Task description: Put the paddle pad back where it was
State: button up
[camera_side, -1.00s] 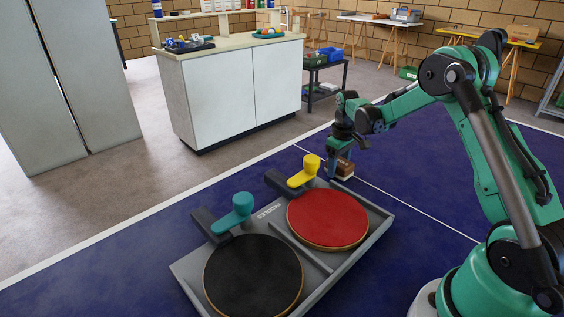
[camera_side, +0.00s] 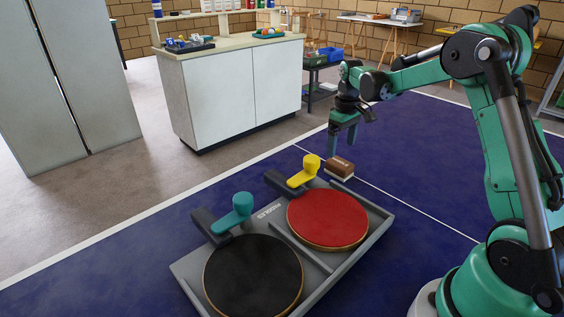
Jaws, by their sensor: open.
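The paddle pad appears to be the small brown block with a pale underside (camera_side: 340,168). It lies on the blue table just beyond the far corner of the grey paddle tray (camera_side: 375,226).
The blue table (camera_side: 440,150) is clear to the right of the block. A white cabinet (camera_side: 235,95) stands behind the table.

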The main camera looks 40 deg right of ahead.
aim_at(339, 162)
jog(key=s+a+r+t, duration=0.3)
jog(key=a+r, duration=0.7)
jog(key=s+a+f+t, duration=0.3)
jog(key=s+a+t, duration=0.1)
jog(key=s+a, duration=0.3)
jog(key=shift+s+a, duration=0.25)
jog(key=shift+a, duration=0.85)
